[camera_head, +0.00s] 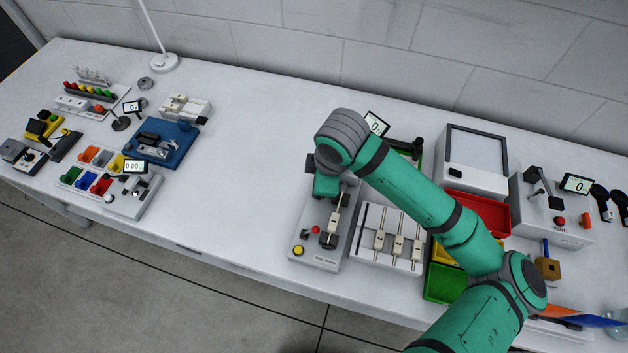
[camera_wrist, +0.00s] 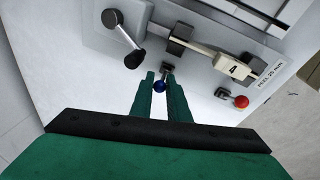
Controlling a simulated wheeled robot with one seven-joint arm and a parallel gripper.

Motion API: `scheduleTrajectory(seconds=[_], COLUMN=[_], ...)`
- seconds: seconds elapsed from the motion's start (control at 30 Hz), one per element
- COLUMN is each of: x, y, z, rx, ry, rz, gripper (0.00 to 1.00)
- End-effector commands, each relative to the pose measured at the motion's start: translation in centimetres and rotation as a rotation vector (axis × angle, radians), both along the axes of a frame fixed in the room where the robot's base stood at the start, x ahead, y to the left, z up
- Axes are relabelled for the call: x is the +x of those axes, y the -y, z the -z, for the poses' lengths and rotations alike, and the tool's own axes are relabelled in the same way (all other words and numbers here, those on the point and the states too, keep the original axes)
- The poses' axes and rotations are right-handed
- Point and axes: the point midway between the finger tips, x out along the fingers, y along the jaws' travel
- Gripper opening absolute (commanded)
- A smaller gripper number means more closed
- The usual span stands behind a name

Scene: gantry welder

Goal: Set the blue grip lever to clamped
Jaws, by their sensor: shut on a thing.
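In the wrist view a black-knobbed crank (camera_wrist: 133,59) stands left of my fingers. A red-knobbed lever (camera_wrist: 241,101) is to the right, near a beige clamped piece (camera_wrist: 232,67). A rack with beige pieces (camera_head: 361,257) stands right of the machine. The bench (camera_head: 240,180) to its left is clear.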

Motion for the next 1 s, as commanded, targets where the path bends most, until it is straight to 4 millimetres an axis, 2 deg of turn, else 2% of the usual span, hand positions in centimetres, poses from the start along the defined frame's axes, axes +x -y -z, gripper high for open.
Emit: scheduleTrajectory(seconds=[0.2,0.5,1.0], x=[-0.2,-0.4,-0.6], y=[1.3,2.2,2.6], z=[0.0,0.3,0.6], rx=[0.189,0.375,0.481], ry=[0.067,0.129,0.165], rz=[0.012,0.01,0.004], gripper=[0.0,0.0,0.0])
